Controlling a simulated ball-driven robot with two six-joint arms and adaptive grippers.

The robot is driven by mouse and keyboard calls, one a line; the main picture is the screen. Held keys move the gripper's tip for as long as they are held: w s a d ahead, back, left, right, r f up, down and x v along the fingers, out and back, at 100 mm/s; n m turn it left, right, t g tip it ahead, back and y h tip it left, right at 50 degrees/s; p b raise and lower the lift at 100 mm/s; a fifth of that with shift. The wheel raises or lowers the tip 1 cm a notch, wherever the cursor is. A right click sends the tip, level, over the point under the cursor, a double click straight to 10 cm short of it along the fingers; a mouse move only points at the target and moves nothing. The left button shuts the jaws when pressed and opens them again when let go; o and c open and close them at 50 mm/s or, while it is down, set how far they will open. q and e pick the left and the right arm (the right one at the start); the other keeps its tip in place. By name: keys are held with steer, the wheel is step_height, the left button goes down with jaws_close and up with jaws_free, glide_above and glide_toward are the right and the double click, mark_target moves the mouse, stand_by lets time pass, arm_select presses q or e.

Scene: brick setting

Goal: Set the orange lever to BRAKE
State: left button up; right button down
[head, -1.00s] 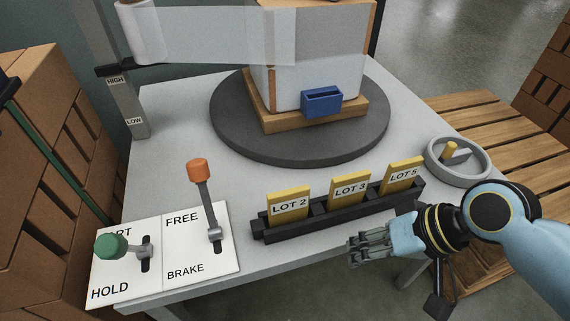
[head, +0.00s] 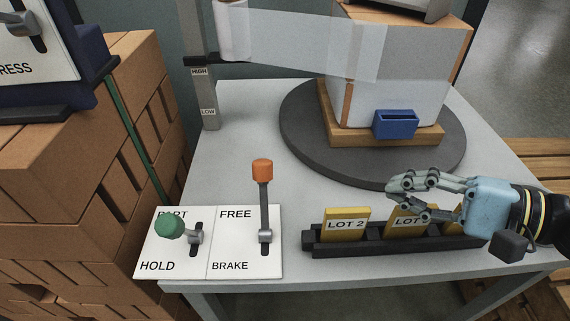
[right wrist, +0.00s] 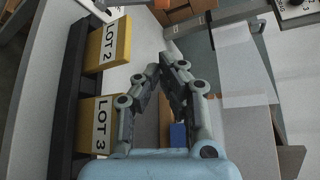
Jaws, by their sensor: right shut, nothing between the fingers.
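The orange lever (head: 262,172) stands on the right half of a white panel at the table's front left. Its arm points up and away, to the FREE side, from a pivot near the middle of its slot. The BRAKE label (head: 230,266) is on the panel's near part. My right gripper (head: 390,188) is shut and empty, above the black card rack and to the right of the lever, well apart from it. My left gripper is not in view.
A green-knobbed lever (head: 168,227) is just left, on the PART/HOLD half. The black rack (head: 370,246) with yellow LOT cards stands to the right. Behind are a dark turntable (head: 300,140) with a wrapped box and a HIGH/LOW post (head: 207,105). The tabletop between lever and gripper is clear.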

mark_target(264, 196)
steer(key=shift+a, duration=0.1)
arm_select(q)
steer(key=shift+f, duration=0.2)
arm_select(e)
steer(key=x, duration=2)
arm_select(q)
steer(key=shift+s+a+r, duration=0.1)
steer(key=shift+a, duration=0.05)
arm_select(e)
steer(key=shift+s+r, duration=0.1)
steer(key=shift+r, duration=0.1)
